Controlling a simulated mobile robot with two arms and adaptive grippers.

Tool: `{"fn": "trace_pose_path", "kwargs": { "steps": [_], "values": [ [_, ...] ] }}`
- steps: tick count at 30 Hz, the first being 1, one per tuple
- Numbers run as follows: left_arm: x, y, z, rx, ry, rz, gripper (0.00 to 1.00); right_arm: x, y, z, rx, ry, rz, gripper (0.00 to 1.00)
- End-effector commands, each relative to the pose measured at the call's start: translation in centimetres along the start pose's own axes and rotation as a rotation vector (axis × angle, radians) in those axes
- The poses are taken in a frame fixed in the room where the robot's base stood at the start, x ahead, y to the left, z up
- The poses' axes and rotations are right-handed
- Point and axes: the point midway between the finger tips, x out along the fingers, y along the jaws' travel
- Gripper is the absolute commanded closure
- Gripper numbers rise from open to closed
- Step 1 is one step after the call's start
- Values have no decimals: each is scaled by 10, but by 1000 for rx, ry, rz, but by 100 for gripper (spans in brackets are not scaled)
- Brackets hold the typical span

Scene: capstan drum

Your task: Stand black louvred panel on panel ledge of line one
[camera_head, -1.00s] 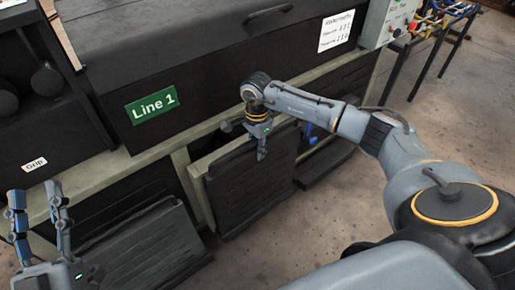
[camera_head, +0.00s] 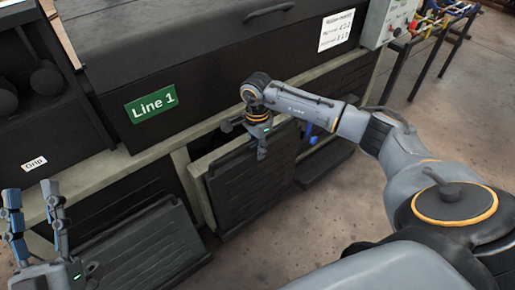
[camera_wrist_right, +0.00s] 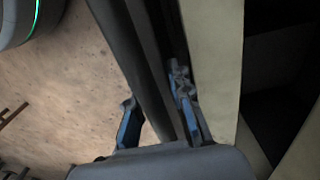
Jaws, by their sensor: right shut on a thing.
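The black louvred panel (camera_head: 252,178) is upright and slightly tilted in front of the opening under the Line 1 cover. My right gripper (camera_head: 261,148) is shut on its top edge. In the right wrist view the two blue fingers stand on either side of the panel's dark edge (camera_wrist_right: 137,60). A dark ledge (camera_head: 326,166) shows low down, to the right of the panel. I cannot tell whether the panel's bottom edge touches a ledge. My left gripper (camera_head: 33,215) is open and empty at the lower left, fingers pointing up.
A second dark louvred panel (camera_head: 145,245) leans at the lower left. The green Line 1 sign (camera_head: 151,104) is on the black cover. Pale frame posts (camera_head: 192,185) stand beside the panel. Bare floor (camera_head: 300,225) is clear in front.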

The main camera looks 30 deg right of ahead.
Motion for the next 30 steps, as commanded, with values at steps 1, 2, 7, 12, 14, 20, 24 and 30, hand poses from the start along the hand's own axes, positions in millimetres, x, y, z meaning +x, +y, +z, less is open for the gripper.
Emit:
{"fn": "trace_pose_path", "kwargs": {
  "steps": [1, 2, 7, 12, 14, 20, 24, 30],
  "values": [
    [0, 0, -1, 0, 4, 0, 60, -3, -2, 0, 1, -1, -6, 100],
    [0, 0, -1, -1, 7, 0, 60, -3, -2, 0, 1, -1, -7, 100],
    [0, 0, -5, -1, 23, 1, 60, -2, -2, 0, 1, -1, -6, 100],
    [0, 1, -6, -1, 31, 2, 60, -1, -2, 0, 1, -1, -7, 100],
    [0, 1, -6, -2, 34, 2, 60, -1, -2, 0, 1, -1, -6, 100],
    [0, 1, -10, -2, 53, 2, 60, 0, -2, 0, 1, -1, -6, 100],
    [0, 1, -11, -2, 61, 3, 60, 0, -2, 0, 1, -1, -7, 100],
    [0, 2, -13, -3, 73, 4, 60, 1, -2, 0, 1, -1, -7, 100]
  ]
}}
